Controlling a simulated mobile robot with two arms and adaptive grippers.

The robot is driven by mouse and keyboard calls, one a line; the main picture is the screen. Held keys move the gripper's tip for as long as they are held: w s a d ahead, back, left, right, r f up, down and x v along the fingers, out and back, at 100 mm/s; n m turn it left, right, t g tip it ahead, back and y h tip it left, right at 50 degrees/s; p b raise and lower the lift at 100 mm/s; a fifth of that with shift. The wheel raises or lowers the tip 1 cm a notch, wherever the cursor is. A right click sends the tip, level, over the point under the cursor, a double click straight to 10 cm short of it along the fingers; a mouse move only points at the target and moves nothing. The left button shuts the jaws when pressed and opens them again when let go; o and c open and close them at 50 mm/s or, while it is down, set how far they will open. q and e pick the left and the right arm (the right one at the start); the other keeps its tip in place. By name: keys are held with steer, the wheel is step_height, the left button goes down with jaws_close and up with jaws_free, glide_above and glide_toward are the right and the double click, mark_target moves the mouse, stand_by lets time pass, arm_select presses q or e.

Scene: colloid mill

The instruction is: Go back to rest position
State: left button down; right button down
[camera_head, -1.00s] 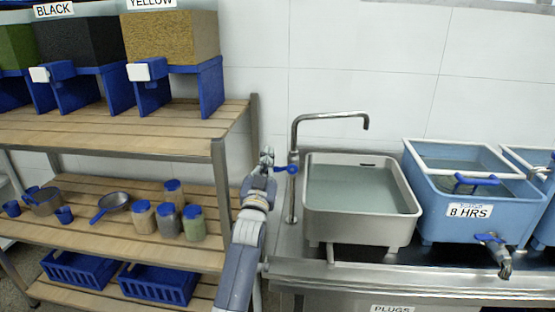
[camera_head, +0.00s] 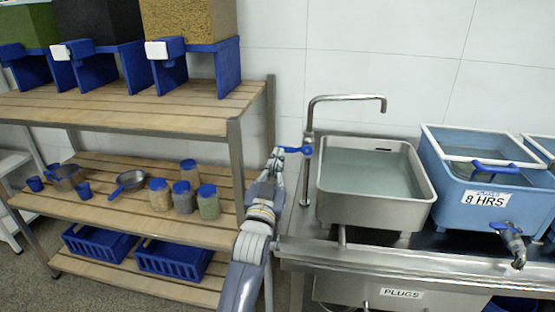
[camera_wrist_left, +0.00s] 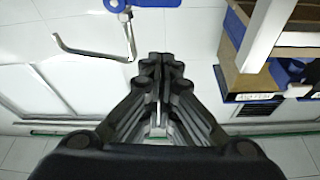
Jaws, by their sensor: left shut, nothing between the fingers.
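My left gripper (camera_head: 276,157) is shut and empty, raised between the wooden shelf and the sink. In the head view it appears just left of the tap's blue lever (camera_head: 294,150); I cannot tell the gap in depth. The metal tap (camera_head: 345,98) stands at the left edge of the steel sink (camera_head: 375,210), which holds water. In the left wrist view the closed dark fingers (camera_wrist_left: 161,62) have nothing between them. The tap spout (camera_wrist_left: 85,50) and blue lever (camera_wrist_left: 150,3) also show there. My right gripper is not in view.
The shelf (camera_head: 120,120) at left carries blue-legged dispensers above and jars (camera_head: 183,197), a pan (camera_head: 129,182) and cups below. Blue baskets (camera_head: 175,260) sit on the bottom shelf. A blue tank (camera_head: 480,205) marked 8 HRS stands right of the sink.

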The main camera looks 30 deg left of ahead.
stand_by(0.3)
arm_select(q)
steer(key=s+d+f+m+g+h, duration=0.15)
steer(key=s+f+g, duration=0.35)
steer(key=f, duration=0.5)
steer(key=s+d+f+g+h, duration=0.2)
steer(key=s+d+f+g, duration=0.1)
steer(key=s+f, duration=0.5)
steer(key=s+d+f+m+g+h, duration=0.1)
steer(key=s+d+f+g, duration=0.2)
steer(key=s, duration=0.5)
steer(key=s+d+f+g, duration=0.1)
steer(key=s+f+g, duration=0.2)
steer(key=s+f, duration=0.35)
steer(key=s+d+f+m+g+h, duration=0.1)
steer(key=s+f+g, duration=0.2)
steer(key=s, duration=0.6)
steer(key=s+f+g, duration=0.2)
steer(key=s+f, duration=0.1)
steer(key=f, duration=2.3)
steer(key=s+a+f+g, duration=0.1)
steer(key=s+a+f, duration=0.1)
steer(key=s+f, duration=1.4)
steer(key=shift+s+a+f, duration=0.15)
steer(key=shift+s+a, duration=0.1)
steer(key=shift+s, duration=0.15)
